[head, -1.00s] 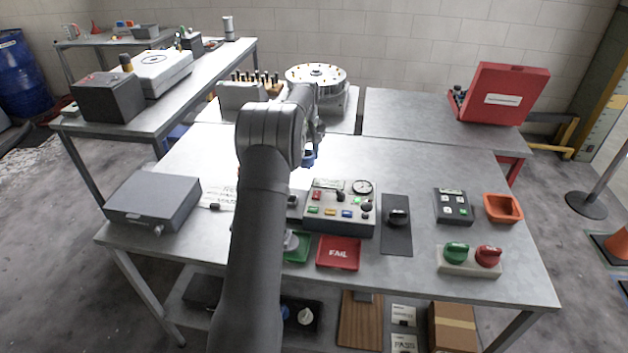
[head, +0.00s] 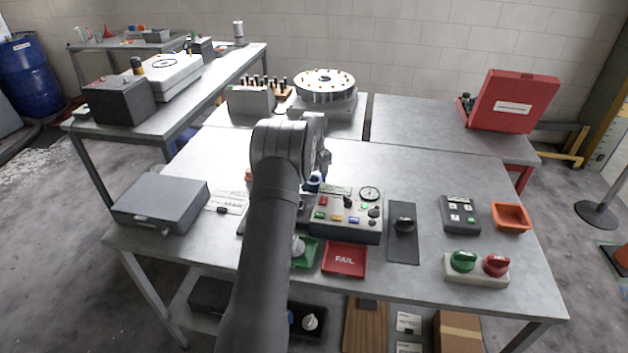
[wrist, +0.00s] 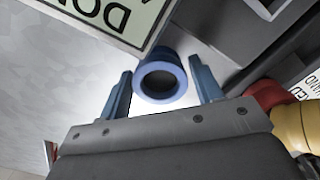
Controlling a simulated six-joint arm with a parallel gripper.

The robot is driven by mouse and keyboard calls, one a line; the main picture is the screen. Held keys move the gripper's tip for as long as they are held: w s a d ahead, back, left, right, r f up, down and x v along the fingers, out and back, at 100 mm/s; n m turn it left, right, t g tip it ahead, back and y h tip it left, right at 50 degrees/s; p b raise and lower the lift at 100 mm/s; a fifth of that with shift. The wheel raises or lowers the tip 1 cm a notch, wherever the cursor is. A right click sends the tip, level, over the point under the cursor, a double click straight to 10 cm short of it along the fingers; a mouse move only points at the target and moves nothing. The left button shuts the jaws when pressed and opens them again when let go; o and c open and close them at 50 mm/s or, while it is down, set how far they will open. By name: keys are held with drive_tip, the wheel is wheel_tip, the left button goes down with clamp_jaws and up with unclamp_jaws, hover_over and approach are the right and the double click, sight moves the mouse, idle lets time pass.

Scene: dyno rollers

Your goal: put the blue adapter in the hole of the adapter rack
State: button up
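The blue adapter (wrist: 160,76), a round ring with a dark bore, lies between the two fingers of my gripper (wrist: 163,88) in the wrist view. A gap shows on each side of it, so the fingers are open. In the head view a blue part, likely the adapter (head: 314,183), shows below my gripper (head: 322,166), just behind the control panel's left corner. The fingers are not clear in that view. I cannot make out the adapter rack or its hole; my arm hides the area left of the panel.
Red (wrist: 270,95) and yellow (wrist: 294,127) round parts are near the right finger. A lettered plate (wrist: 112,18) is at upper left. A grey case (head: 160,205) stands left; the table's back stretch is clear.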

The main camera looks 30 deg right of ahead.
sight(314, 183)
drive_tip(key=shift+o, duration=0.9)
drive_tip(key=shift+r, duration=0.1)
drive_tip(key=shift+o, duration=0.2)
wheel_tip(314, 183, up, 12)
drive_tip(key=shift+r, duration=0.1)
